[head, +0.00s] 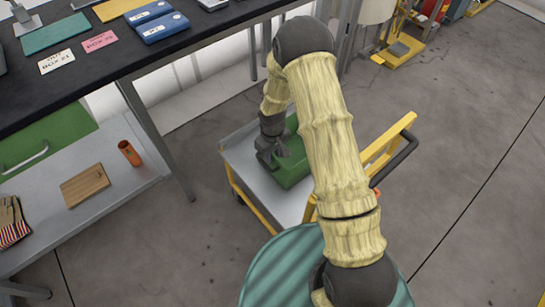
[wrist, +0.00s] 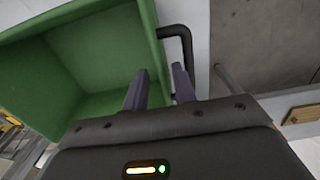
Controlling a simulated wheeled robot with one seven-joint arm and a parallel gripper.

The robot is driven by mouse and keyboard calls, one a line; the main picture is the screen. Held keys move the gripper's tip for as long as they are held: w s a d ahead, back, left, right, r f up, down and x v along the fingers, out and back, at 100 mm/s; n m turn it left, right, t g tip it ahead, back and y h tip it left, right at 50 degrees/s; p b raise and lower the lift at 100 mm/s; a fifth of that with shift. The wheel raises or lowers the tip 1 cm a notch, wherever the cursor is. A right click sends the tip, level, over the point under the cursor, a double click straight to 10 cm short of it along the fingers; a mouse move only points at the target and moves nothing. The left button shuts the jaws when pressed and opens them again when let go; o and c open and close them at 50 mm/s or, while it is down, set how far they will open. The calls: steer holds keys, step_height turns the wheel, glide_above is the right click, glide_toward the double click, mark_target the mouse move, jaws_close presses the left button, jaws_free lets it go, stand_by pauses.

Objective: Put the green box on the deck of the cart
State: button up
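The green box (head: 292,158) is an open-topped bin over the grey deck of the cart (head: 242,157), in the middle of the head view. It looks low on the deck; whether it touches it is hard to tell. My gripper (head: 272,155) is at the box's left side. In the wrist view the box (wrist: 95,55) fills the upper left. One finger of my gripper (wrist: 160,72) is on the inner side of its wall and the other on the outer side. The fingers are a little apart; whether they press on the wall cannot be seen.
A dark-topped workbench (head: 105,60) with a lower shelf (head: 125,185) stands left of the cart. A round teal surface (head: 280,275) is in front.

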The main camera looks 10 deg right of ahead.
step_height(320, 180, up, 8)
steer(key=p, duration=0.1)
steer(key=shift+r, duration=0.25)
stand_by(0.4)
steer(key=s+d+r+m+t, duration=0.1)
steer(key=s+d+r+m, duration=0.2)
steer(key=s+d+r, duration=0.2)
steer(key=s+d+r+m+t, duration=0.1)
steer(key=s+d+r+m, duration=0.2)
steer(key=s+r, duration=0.8)
step_height(320, 180, up, 2)
steer(key=shift+s+d+r+m+t, duration=0.3)
steer(key=shift+s+d+m, duration=0.1)
steer(key=shift+d, duration=0.45)
steer(key=shift+f, duration=0.1)
